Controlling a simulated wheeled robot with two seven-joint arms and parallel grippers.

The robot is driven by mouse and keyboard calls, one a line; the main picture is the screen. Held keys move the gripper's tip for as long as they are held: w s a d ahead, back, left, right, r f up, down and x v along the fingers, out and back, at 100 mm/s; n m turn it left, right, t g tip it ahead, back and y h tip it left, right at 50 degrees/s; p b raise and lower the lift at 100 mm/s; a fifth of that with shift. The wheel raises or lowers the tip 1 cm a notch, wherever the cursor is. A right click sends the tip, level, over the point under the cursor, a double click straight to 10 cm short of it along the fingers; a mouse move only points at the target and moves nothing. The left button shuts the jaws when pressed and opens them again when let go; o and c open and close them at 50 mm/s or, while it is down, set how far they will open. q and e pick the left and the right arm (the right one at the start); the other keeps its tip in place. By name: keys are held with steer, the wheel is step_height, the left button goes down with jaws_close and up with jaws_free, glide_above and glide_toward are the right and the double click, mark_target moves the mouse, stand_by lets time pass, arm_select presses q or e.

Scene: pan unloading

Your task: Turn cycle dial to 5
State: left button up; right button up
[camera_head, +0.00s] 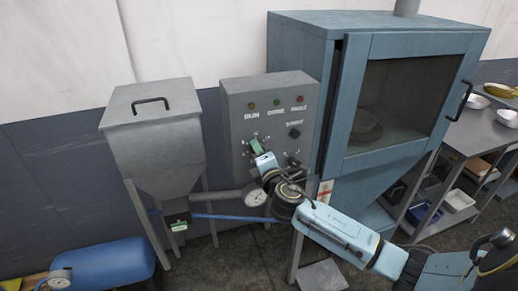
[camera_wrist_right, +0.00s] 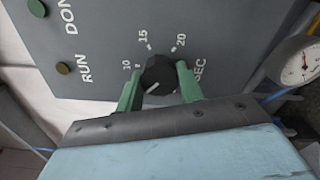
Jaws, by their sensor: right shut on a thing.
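The cycle dial (camera_wrist_right: 160,75) is a round black knob on the grey control panel (camera_head: 233,102). The marks 10, 15, 20 and SEC show around it in the right wrist view. A pale line on the knob points to the lower left of that view, below the 10; any number there is hidden by my gripper. My right gripper (camera_wrist_right: 158,72) has its green fingers on either side of the dial and is shut on it. In the head view the right gripper (camera_head: 257,146) covers most of the dial. My left gripper is not in view.
The panel also holds RUN, DONE and FAULT lamps (camera_head: 276,103), a START knob (camera_head: 295,133) and another black knob (camera_head: 294,162). A blue glass-doored cabinet (camera_head: 345,50) stands right; a grey hopper (camera_head: 155,125) stands left.

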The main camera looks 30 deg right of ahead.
steer(key=shift+n+p, duration=0.45)
steer(key=shift+n, duration=0.65)
steer(key=o, duration=1)
steer(key=b+v, duration=0.2)
steer(key=v, duration=1.1)
steer(key=shift+s, duration=0.2)
steer(key=shift+a, duration=0.1)
